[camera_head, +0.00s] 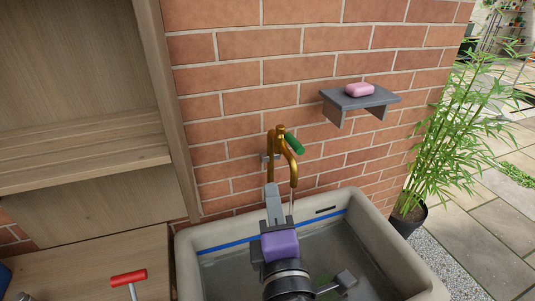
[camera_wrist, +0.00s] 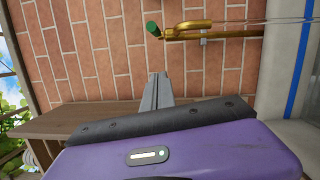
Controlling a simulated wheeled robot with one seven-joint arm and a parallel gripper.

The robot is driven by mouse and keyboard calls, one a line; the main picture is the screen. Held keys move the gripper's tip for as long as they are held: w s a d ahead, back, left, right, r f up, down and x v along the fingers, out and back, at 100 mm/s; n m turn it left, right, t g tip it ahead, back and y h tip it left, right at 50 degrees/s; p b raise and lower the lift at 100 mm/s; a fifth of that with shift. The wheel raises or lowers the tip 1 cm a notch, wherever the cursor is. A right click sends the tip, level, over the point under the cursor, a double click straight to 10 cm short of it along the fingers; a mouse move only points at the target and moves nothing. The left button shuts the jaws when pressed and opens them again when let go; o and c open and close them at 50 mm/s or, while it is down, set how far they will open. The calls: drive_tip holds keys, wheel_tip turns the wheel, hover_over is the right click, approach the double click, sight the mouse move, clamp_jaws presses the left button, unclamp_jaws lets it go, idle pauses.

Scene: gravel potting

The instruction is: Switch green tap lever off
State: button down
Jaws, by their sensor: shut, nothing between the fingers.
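The brass tap (camera_head: 292,165) stands against the brick wall above the sink. Its green lever (camera_head: 293,144) sits near the top and points to the lower right. A thin pale streak, like running water, drops from the spout. My gripper (camera_head: 271,188) is shut and empty, just left of the spout and below the lever, apart from the lever. In the wrist view the shut fingertips (camera_wrist: 158,76) point toward the wall; the green lever (camera_wrist: 152,28) and brass tap (camera_wrist: 230,31) lie above them.
The stone sink (camera_head: 200,237) lies below my arm, with a blue stripe inside. A grey shelf (camera_head: 375,99) with pink soap (camera_head: 359,89) is right of the tap. A wooden shelf unit (camera_head: 90,160) stands left, with a red-handled tool (camera_head: 129,277). A potted bamboo (camera_head: 430,150) stands right.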

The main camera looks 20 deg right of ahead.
drive_tip(key=shift+d+f, duration=0.15)
drive_tip(key=shift+f, duration=0.05)
idle(0.3)
drive_tip(key=p, duration=0.2)
approach(290, 139)
drive_tip(key=w+a+f, duration=0.1)
drive_tip(key=w+a, duration=0.3)
drive_tip(key=w, duration=0.1)
drive_tip(key=shift+w+d+r+p, duration=0.15)
drive_tip(key=shift+d+p, duration=0.1)
drive_tip(key=shift+d, duration=0.4)
drive_tip(key=shift+w+d+f+p, duration=0.15)
drive_tip(key=shift+d+p, duration=0.15)
drive_tip(key=shift+d, duration=0.35)
drive_tip(key=shift+w+d+r+p, duration=0.1)
drive_tip(key=shift+d+p, duration=0.15)
drive_tip(key=shift+d, duration=0.35)
drive_tip(key=shift+d, duration=0.15)
